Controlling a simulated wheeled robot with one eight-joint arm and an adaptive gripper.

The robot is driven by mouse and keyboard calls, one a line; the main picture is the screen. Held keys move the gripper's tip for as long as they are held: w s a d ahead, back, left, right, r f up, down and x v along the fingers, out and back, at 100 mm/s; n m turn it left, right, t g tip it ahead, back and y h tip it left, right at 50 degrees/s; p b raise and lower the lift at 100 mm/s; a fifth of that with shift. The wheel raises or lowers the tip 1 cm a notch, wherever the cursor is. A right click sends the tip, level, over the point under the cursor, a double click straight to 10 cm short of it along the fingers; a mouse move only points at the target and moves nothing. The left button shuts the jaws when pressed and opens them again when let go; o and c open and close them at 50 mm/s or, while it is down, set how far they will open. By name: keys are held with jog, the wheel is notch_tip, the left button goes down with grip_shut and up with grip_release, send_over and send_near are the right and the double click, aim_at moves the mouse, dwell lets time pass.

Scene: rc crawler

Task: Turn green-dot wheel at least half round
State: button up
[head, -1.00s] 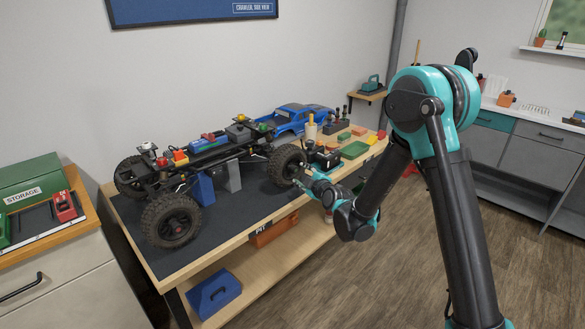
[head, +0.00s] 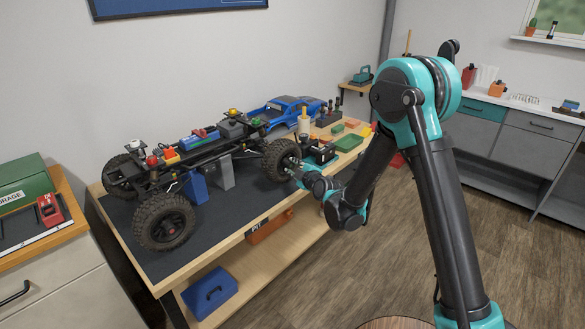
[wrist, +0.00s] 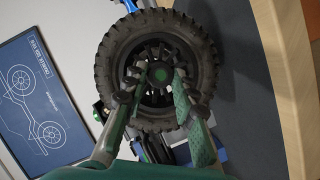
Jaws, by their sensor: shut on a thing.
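The green-dot wheel (head: 281,160) is the black knobby tyre at the near right corner of the crawler (head: 195,155), which is raised on stands. In the wrist view the wheel (wrist: 115,50) faces me, with a small green dot (wrist: 160,74) at its hub. My gripper (head: 296,170) is at the wheel's outer face. In the wrist view my gripper (wrist: 163,84) has one finger on each side of the hub, shut on the wheel's middle. The exact contact at the spokes is hard to make out.
The crawler stands on a dark mat (head: 150,262) on a wooden workbench. A blue body shell (head: 285,110), a green block (head: 348,143) and small tools lie behind the wheel. Another big wheel (head: 164,222) is at the near left. The floor (head: 350,270) on the right is clear.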

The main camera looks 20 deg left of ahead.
grip_shut()
jog(key=m+g, duration=0.2)
jog(key=m, duration=0.1)
jog(key=shift+w+d+r, duration=0.1)
jog(key=shift+w+r, duration=0.05)
jog(key=m+g, duration=0.1)
jog(key=m, duration=0.1)
jog(key=m+g, duration=0.1)
jog(key=shift+w+d+r+m+y, duration=0.1)
jog(key=shift+w+m+y, duration=0.1)
jog(key=shift+m+y, duration=0.2)
jog(key=m+g, duration=0.1)
jog(key=m+g+y, duration=0.1)
jog(key=m, duration=0.1)
jog(key=shift+w+d+m+g, duration=0.1)
jog(key=shift+w+m+g, duration=0.1)
jog(key=shift+m+g, duration=0.15)
jog(key=shift+w+m+g+y, duration=0.1)
jog(key=shift+m+g+y, duration=0.65)
jog(key=shift+m, duration=0.8)
jog(key=o, duration=1)
grip_release()
